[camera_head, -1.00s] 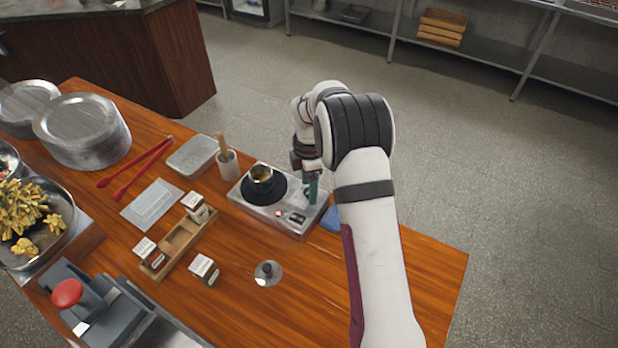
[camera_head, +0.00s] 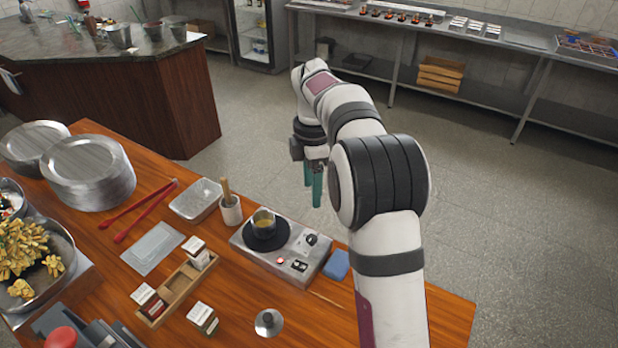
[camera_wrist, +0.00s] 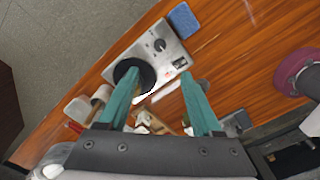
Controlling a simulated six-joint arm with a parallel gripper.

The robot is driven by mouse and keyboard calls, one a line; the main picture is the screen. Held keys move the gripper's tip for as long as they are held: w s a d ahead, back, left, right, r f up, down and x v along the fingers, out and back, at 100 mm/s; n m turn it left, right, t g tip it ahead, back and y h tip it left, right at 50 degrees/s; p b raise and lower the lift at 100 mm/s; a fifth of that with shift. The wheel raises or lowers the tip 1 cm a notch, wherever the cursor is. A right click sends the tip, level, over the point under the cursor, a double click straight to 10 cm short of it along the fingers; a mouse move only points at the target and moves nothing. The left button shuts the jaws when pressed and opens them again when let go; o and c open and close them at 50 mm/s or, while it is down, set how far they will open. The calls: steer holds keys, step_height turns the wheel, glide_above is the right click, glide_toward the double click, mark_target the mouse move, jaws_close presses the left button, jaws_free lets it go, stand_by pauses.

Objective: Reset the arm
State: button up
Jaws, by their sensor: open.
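My gripper (camera_head: 313,186) has two teal fingers that point down, apart from each other with nothing between them. In the head view it hangs in the air above the back edge of the wooden counter, beyond the hot plate. In the wrist view the open fingers (camera_wrist: 158,92) reach over the scene, with the hot plate (camera_wrist: 148,62) below and beyond them. The left finger hides part of the black burner. My arm rises from the lower right of the head view and bends toward the gripper.
Open floor lies behind.

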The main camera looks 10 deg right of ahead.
steer(key=s+a+r+m, duration=0.1)
steer(key=s+r+m, duration=0.15)
steer(key=s, duration=0.25)
steer(key=s+a+r+m, duration=0.2)
steer(key=s+m, duration=0.2)
steer(key=s, duration=0.1)
steer(key=s+a+f+m+y, duration=0.1)
steer(key=s+a+f+m, duration=0.1)
steer(key=s+m, duration=0.6)
steer(key=s+a+f+m, duration=0.2)
steer(key=s+m, duration=0.7)
steer(key=s, duration=0.8)
steer(key=shift+f+y, duration=0.25)
steer(key=shift+y, duration=0.15)
